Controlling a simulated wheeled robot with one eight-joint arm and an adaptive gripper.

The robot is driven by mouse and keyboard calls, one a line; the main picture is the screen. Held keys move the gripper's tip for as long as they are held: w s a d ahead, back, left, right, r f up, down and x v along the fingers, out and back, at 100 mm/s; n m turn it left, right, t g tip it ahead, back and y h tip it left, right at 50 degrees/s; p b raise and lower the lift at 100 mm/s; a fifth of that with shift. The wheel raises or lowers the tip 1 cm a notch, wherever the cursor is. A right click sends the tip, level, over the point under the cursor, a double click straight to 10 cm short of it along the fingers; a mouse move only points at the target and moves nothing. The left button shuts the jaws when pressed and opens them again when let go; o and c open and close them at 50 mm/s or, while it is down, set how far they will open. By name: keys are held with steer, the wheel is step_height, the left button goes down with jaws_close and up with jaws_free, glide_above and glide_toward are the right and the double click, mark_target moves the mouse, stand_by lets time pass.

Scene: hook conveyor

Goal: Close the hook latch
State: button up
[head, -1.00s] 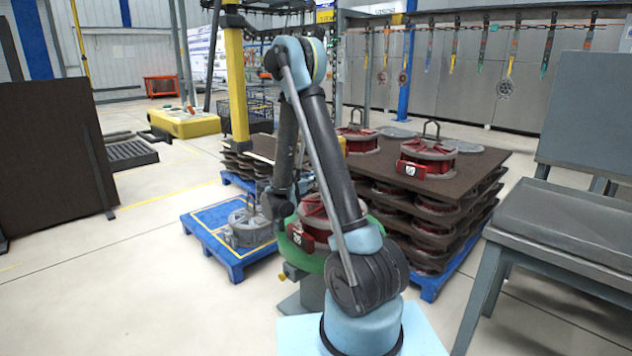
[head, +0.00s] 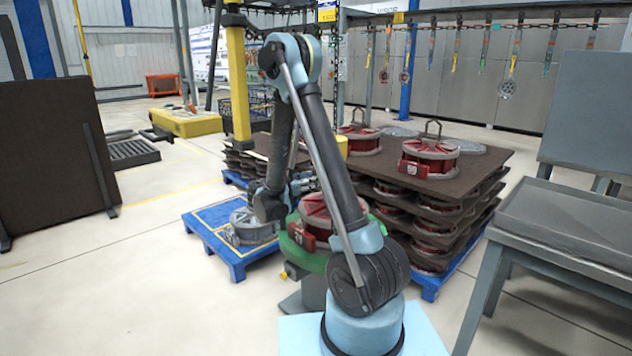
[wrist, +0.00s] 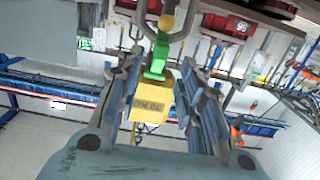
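In the wrist view, the yellow hook block (wrist: 152,104) with dark lettering sits between my gripper's fingers. A green hook piece (wrist: 157,57) joins it, with a small yellow ball (wrist: 166,22) beyond. I cannot tell which part is the latch or whether it is open. My gripper (wrist: 161,64) is open, with a finger on each side of the hook and gaps visible beside the block. A grey bail shows around the ball, near a red part (wrist: 237,27). In the head view my gripper (head: 301,184) is partly hidden behind my arm, and the hook cannot be made out.
A red-and-grey part (head: 318,215) sits on a green round stand (head: 303,252) below my gripper. A stacked pallet of red parts (head: 450,190) is to the right, a blue pallet (head: 228,262) to the left. A grey table (head: 565,225) stands at right; open floor lies at left.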

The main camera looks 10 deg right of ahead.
steer(key=v, duration=0.7)
steer(key=shift+s+a, duration=0.25)
steer(key=shift+a, duration=0.1)
steer(key=s+d+r+n+g+y, duration=0.3)
steer(key=s+d+n+g+y, duration=0.25)
steer(key=s+d, duration=0.85)
steer(key=s+a+f+n+g+y, duration=0.1)
steer(key=s+f+n+y, duration=0.1)
steer(key=s, duration=0.9)
steer(key=s+a+f+n+g+y, duration=0.1)
steer(key=s+a+f+n+y, duration=0.1)
steer(key=s+y, duration=0.4)
steer(key=s+f+n, duration=0.1)
steer(key=s+f, duration=0.1)
steer(key=s, duration=0.3)
